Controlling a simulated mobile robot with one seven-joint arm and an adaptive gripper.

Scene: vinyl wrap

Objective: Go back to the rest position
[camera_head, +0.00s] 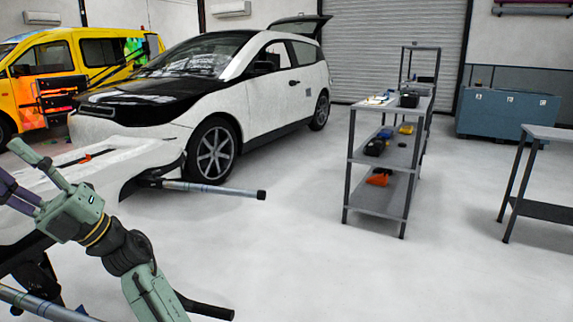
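My green arm (80,215) with dark joints reaches across the lower left, in front of a white car bumper (150,150). The bumper lies on a stand with metal tubes. A slim green part (42,165) sticks up and left from the arm over the bumper's near side. Purple parts (18,192) lie beside it at the left edge. A small orange and dark item (85,158) rests on the bumper.
A white and black car (255,95) stands behind the bumper, a yellow van (45,75) at the far left. A grey shelf unit (379,159) holds several tools. A grey table (549,132) stands at right. The floor between is clear. A stand tube (225,190) juts out right.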

